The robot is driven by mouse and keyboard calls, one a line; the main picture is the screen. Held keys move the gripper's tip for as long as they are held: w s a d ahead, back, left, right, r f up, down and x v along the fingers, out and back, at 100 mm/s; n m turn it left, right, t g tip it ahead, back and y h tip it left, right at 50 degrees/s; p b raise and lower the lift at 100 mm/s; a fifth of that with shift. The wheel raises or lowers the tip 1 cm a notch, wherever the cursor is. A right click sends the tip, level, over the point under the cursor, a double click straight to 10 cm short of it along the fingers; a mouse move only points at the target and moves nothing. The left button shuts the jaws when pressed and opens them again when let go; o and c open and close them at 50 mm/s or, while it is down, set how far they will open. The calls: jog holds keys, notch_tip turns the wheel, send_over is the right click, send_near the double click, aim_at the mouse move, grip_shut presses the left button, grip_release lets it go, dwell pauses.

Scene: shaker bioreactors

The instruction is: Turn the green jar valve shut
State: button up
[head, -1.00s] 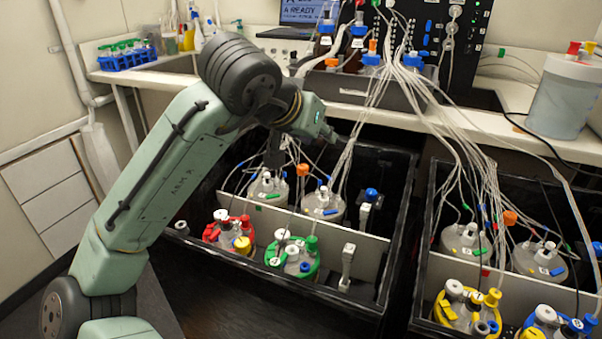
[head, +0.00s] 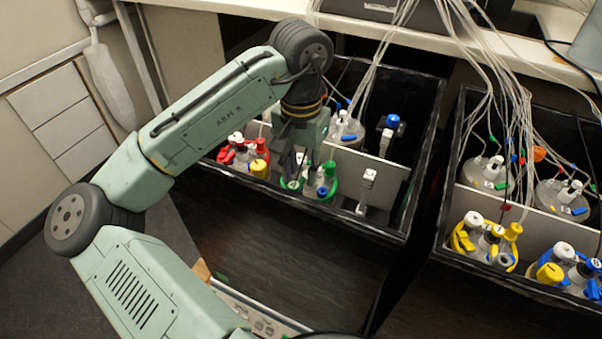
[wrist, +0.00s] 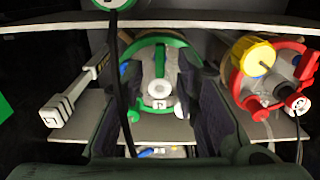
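The green-ringed jar (head: 332,192) stands in the front row of the left black tray, with white and grey caps and a green fitting on its lid. I cannot tell for sure which fitting is its valve. My gripper (head: 292,182) points down at the left part of this jar's lid in the head view. In the wrist view my gripper (wrist: 160,112) has its two dark fingers spread apart. The green ring (wrist: 180,44) and a white round cap (wrist: 159,89) show between them. Nothing is visibly held; finger contact cannot be told.
The red-ringed jar (head: 228,157) with a yellow cap stands close on the left. A white upright post (head: 366,186) stands right of the green jar. Thin tubes (head: 385,50) hang behind. A second tray (head: 447,246) with yellow- and blue-ringed jars is at right.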

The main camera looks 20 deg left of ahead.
jog(key=shift+f, duration=0.75)
jog(key=shift+c, duration=0.4)
grip_shut()
